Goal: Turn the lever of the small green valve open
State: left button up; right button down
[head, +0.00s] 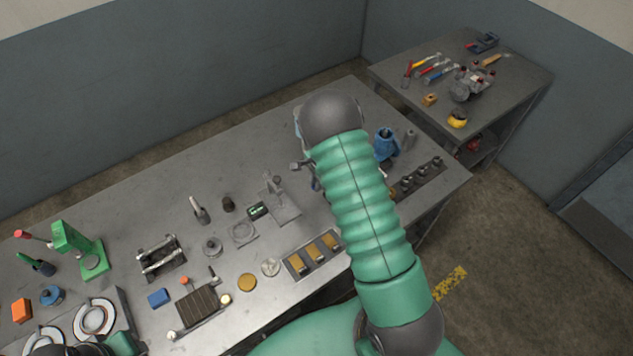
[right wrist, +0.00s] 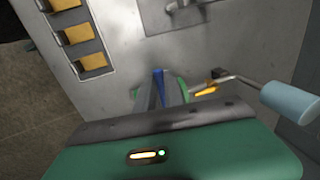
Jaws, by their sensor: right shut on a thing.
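My right gripper (right wrist: 160,88) points away from the camera in the right wrist view. Its two fingers are closed on a narrow blue piece (right wrist: 158,77), which looks like the valve's lever. Green bits of the small green valve (right wrist: 207,91) show on both sides of the fingers; the rest of it is hidden behind them. In the head view my green right arm covers this spot, so neither the valve nor the fingertips can be made out there. My left gripper cannot be made out.
A light-blue handle (right wrist: 290,101) on a metal rod stands close at right of the gripper. A tray with yellow blocks (head: 314,255) lies left of my arm. A blue jug-shaped thing (head: 386,145) stands to its right. A green press (head: 80,248) is at far left.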

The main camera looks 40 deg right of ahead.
jog(key=shift+d+r, duration=0.1)
jog(key=shift+d, duration=0.15)
jog(key=s+d+n+g+y+b, duration=0.1)
jog(key=s+d+n+b, duration=0.6)
jog(key=n, duration=1)
jog(key=shift+s+d+g+y+b, duration=0.35)
jog(key=shift+s+y+b, duration=0.35)
jog(key=shift+s+b, duration=0.4)
jog(key=shift+w+r, duration=0.1)
